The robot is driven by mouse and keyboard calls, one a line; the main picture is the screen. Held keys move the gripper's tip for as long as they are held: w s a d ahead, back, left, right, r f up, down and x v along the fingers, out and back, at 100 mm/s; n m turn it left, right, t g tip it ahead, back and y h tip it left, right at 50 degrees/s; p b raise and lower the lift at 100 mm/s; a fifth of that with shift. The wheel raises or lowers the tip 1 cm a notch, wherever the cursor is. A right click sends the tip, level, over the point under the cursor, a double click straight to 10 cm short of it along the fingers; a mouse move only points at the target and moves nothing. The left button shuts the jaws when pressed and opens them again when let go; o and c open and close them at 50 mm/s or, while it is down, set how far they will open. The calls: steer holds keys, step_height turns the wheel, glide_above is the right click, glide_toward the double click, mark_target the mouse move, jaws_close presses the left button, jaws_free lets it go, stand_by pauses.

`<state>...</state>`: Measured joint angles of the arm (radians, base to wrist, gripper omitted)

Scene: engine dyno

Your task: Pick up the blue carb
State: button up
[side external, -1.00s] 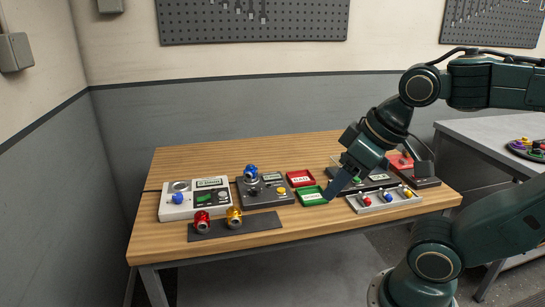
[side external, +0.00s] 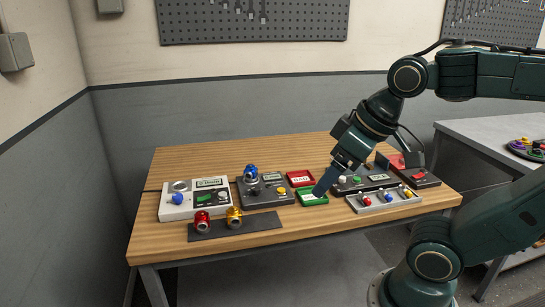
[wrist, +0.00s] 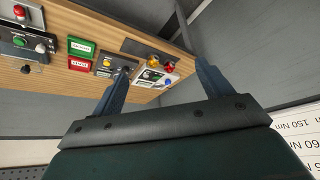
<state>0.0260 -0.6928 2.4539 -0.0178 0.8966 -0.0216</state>
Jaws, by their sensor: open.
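The blue carb (side external: 251,172) sits upright on a dark grey box (side external: 270,196) with a small display and a yellow button, left of the middle of the bench. My gripper (side external: 322,188) is open and empty. In the side view its fingers point down and left by the green tray, to the right of the blue carb and apart from it. In the wrist view my gripper (wrist: 160,70) shows its two spread fingers, with the dark box (wrist: 107,63) near the left fingertip. I cannot make out the carb clearly there.
A red carb (side external: 202,220) and a yellow carb (side external: 234,217) stand on a dark mat in front. A white device (side external: 178,208) is at left. Green (side external: 311,197) and red (side external: 300,177) trays lie right of the box. Bare wood (side external: 230,151) is behind.

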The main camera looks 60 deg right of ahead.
steer(key=w+d+r, duration=0.3)
steer(key=w, duration=0.8)
steer(key=n+g+y, duration=0.1)
steer(key=n, duration=0.2)
glide_above(253, 166)
steer(key=s+d, duration=0.1)
steer(key=s, duration=0.3)
step_height(253, 166, down, 14)
steer(key=f, duration=0.1)
steer(key=shift+x, duration=3.95)
steer(key=shift+s+f, duration=0.15)
steer(key=shift+x, duration=2.55)
steer(key=shift+a, duration=0.1)
